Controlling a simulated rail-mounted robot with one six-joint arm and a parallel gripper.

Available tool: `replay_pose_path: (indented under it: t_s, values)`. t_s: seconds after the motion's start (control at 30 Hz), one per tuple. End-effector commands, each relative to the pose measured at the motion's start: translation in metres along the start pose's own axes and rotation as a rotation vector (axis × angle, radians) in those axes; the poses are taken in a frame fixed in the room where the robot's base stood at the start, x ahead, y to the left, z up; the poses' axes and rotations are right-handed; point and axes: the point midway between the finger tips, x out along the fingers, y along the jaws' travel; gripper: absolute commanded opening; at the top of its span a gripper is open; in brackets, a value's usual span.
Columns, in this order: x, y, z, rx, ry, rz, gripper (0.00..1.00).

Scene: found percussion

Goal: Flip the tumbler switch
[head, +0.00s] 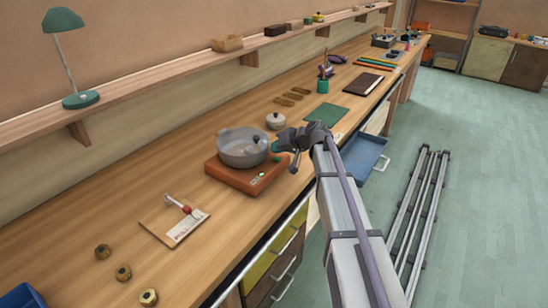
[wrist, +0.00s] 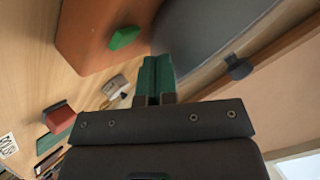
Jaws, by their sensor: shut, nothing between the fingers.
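A small green piece that looks like the tumbler switch (wrist: 124,38) sits on the orange-brown base (wrist: 88,25) in the wrist view. In the head view the base (head: 222,177) is a block with a grey pot (head: 240,155) on top, and a small green mark (head: 262,174) shows near its front right edge. Which way the switch is tipped is too small to tell. My gripper (head: 275,147) is above the right side of the pot. Its green fingers (wrist: 157,78) are shut and empty, apart from the switch in the wrist view.
A board with a paper and a red-tipped piece (head: 184,210) lies left of the base. Several brass nuts (head: 123,272) are at the front left. A white lidded pot (head: 275,121) and a green mat (head: 326,113) are beyond. A blue drawer (head: 366,152) stands open.

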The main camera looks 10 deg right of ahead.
Motion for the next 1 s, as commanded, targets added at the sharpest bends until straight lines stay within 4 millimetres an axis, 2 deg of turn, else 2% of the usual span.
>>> replay_pose_path:
  t_s: [0.5, 0.93, 1.0]
  values:
    - [-0.035, -0.026, -0.026, 0.0, 0.0, 0.0, 0.0]
    - [-0.034, -0.025, -0.025, 0.002, 0.0, 0.0, 0.0]
    - [-0.034, -0.025, -0.02, 0.042, -0.026, 0.003, 0.0]
